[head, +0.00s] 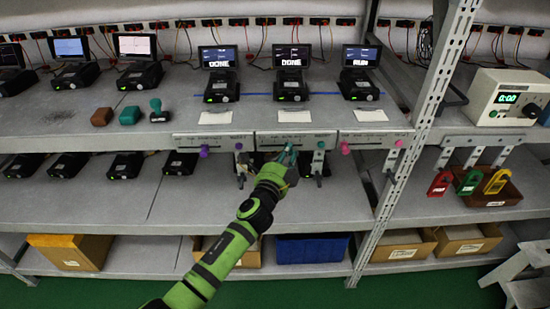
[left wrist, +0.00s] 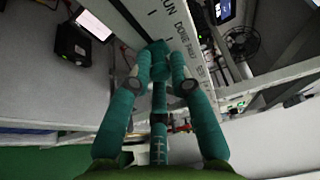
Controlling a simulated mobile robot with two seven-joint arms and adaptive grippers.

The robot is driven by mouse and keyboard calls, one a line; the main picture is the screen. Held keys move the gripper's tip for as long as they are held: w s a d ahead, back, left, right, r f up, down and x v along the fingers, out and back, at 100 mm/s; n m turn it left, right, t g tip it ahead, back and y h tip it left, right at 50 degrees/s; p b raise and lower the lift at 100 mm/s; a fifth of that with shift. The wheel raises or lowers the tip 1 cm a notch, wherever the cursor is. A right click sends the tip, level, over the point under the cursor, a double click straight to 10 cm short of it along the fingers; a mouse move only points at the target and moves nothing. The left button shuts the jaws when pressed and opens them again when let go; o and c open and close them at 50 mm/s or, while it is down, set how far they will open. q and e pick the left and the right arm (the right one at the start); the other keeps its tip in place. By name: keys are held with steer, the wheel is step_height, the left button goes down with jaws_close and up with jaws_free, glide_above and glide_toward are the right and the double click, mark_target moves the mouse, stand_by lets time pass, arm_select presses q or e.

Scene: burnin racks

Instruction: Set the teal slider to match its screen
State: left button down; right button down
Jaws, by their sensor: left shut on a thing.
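The teal slider knob (left wrist: 160,58) is between my left gripper's fingertips in the left wrist view. It sits on the front strip, whose printed words include RUN and DONE. My left gripper (head: 287,157), also in the left wrist view (left wrist: 162,82), is shut on the knob. In the head view the knob is largely hidden by the gripper, at the middle strip (head: 295,136) on the shelf edge. The middle screen (head: 291,56) above that strip reads DONE. My right gripper is not in view.
A purple knob (head: 204,151) sits on the left strip and a pink knob (head: 345,147) on the right strip. Levers hang below the strips near my gripper. A metal upright (head: 425,115) stands to the right. Coloured padlocks (head: 470,183) are beyond it.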

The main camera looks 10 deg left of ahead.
arm_select(q)
steer(key=shift+a, duration=0.1)
steer(key=c, duration=1.1)
jaws_free()
steer(key=shift+c, duration=0.2)
steer(key=shift+s, duration=0.15)
steer(key=s+a, duration=0.1)
steer(key=s, duration=1)
steer(key=shift+s+a, duration=0.15)
steer(key=shift+s, duration=0.2)
